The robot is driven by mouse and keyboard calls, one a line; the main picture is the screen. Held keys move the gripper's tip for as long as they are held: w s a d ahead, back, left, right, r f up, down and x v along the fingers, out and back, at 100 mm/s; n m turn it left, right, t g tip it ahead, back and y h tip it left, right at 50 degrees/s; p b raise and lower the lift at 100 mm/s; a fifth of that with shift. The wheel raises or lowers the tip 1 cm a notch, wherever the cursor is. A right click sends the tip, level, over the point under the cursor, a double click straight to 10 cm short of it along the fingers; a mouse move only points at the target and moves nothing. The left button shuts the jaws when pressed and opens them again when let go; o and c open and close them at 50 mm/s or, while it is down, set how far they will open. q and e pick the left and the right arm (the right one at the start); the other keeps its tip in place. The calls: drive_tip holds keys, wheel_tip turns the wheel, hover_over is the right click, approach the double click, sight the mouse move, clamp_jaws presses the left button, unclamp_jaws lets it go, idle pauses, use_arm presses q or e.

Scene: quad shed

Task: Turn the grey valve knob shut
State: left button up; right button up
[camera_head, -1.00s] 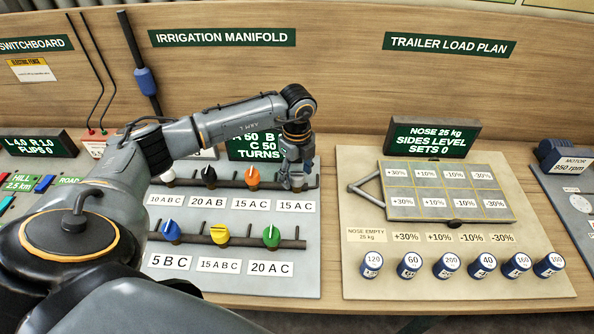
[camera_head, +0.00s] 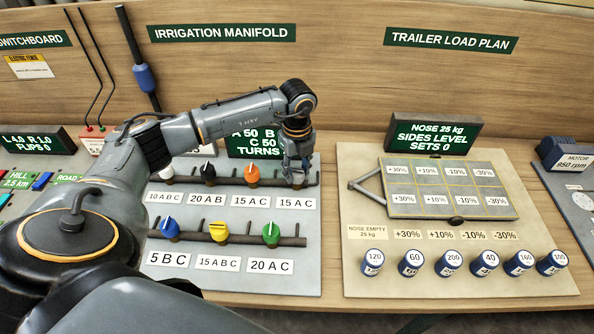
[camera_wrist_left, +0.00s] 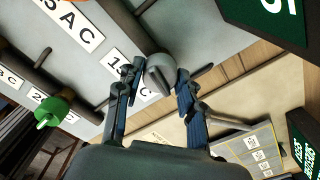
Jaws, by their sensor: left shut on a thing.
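The grey valve knob (camera_wrist_left: 159,74) sits at the right end of the upper pipe, above a "15 A C" label. In the left wrist view it is between the blue-padded fingers of my left gripper (camera_wrist_left: 155,85), which is shut on it. In the head view my left gripper (camera_head: 297,175) points down over that pipe end and mostly hides the knob. The display (camera_head: 252,143) behind it reads A 50, B, C 50 and TURNS, partly covered by my arm. My right gripper is not in view.
Black (camera_head: 208,172) and orange (camera_head: 252,174) knobs share the upper pipe. Blue (camera_head: 170,227), yellow (camera_head: 218,230) and green (camera_head: 271,233) knobs are on the lower pipe. The trailer load panel (camera_head: 360,270) with several blue weights stands to the right.

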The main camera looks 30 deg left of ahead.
sight(297, 169)
use_arm(q)
drive_tip(key=m+b, duration=0.2)
drive_tip(key=m, duration=0.2)
drive_tip(key=shift+f+m+b, duration=0.15)
drive_tip(key=shift+m+b, duration=0.15)
drive_tip(key=m+b, duration=0.2)
drive_tip(key=m, duration=0.1)
drive_tip(key=shift+m, duration=0.3)
drive_tip(key=m+b, duration=0.2)
drive_tip(key=m, duration=0.2)
drive_tip(key=shift+m+b, duration=0.85)
drive_tip(key=shift+m, duration=0.95)
drive_tip(key=o, duration=1.2)
wheel_tip(297, 169, up, 12)
drive_tip(key=shift+r, duration=0.2)
